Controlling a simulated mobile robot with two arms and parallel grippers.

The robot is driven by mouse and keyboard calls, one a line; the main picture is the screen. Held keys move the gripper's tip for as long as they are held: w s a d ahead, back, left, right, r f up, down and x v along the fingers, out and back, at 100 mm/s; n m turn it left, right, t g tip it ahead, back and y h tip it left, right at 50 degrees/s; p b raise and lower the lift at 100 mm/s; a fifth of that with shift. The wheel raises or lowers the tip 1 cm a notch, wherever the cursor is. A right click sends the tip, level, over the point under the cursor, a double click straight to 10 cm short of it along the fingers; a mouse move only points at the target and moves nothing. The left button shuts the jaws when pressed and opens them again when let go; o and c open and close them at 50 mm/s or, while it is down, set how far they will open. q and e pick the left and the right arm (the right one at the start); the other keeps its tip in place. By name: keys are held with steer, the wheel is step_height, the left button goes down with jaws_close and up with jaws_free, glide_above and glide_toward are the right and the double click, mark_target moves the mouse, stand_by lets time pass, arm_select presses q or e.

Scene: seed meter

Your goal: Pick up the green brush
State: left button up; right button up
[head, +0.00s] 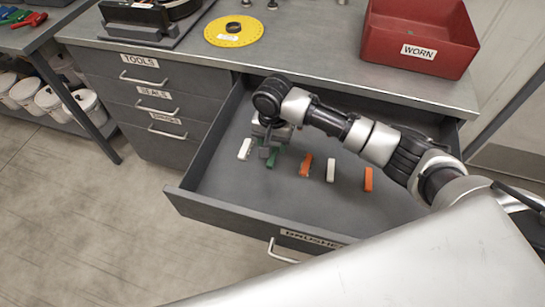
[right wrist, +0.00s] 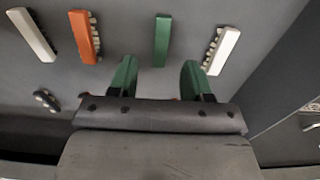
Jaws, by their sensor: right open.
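The green brush (right wrist: 162,38) lies in the open drawer (head: 215,180), between a white brush and an orange one. In the head view the green brush (head: 272,158) is partly hidden by my right gripper (head: 267,150). In the right wrist view my right gripper (right wrist: 157,75) is open and empty, its two green-tipped fingers spread apart. The brush lies ahead of the gap between the fingers, not between them. My left gripper is not in view.
A white brush (head: 245,149), an orange brush (head: 306,165), another white brush (head: 331,169) and another orange brush (head: 368,179) lie alongside. Drawer walls enclose them. A red WORN bin (head: 418,52) and a yellow disc (head: 232,31) sit on the countertop.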

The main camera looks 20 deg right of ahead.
mark_target(272, 157)
steer(key=f, duration=0.5)
steer(key=shift+s+a+f, duration=0.15)
steer(key=shift+s+a, duration=0.05)
steer(key=shift+s, duration=0.05)
jaws_close()
